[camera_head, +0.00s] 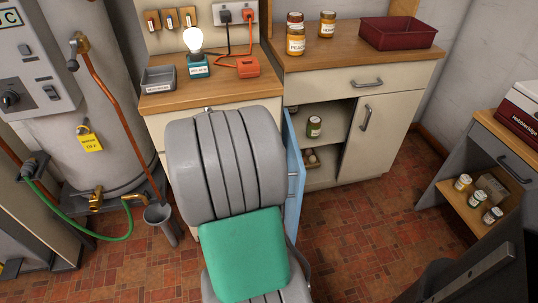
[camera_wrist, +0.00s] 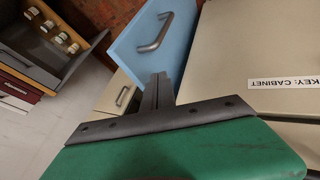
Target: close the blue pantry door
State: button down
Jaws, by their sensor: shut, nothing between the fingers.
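The blue pantry door (camera_head: 295,185) stands open in the head view, swung out from the base cabinet and seen nearly edge-on, partly hidden by my arm. In the wrist view the blue door (camera_wrist: 138,50) is at the upper middle, with a grey bar handle (camera_wrist: 152,36). My gripper (camera_wrist: 160,80) is shut and empty, its fingers overlapping the door's lower edge in that view. I cannot tell whether they touch the door. In the head view my arm hides the fingers.
The open cabinet holds a jar (camera_head: 314,126) on its shelf. A cream door (camera_head: 365,135) beside the opening is closed. A cream panel labelled "KEY: CABINET" (camera_wrist: 260,50) is right of my fingers. A grey side unit (camera_head: 458,150) stands right. The tiled floor (camera_head: 355,225) between is clear.

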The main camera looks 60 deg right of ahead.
aim_at(296, 161)
jog(key=shift+s+d+f+b, duration=0.1)
jog(key=shift+s+d+f, duration=0.15)
jog(key=shift+s+d, duration=0.35)
jog(key=shift+s+d+f+b, duration=0.15)
jog(key=shift+s+d+f, duration=0.05)
jog(key=shift+s+d, duration=0.4)
jog(key=shift+s+d+f+b, duration=0.1)
jog(key=shift+s+d+f, duration=0.15)
jog(key=shift+s+d, duration=0.3)
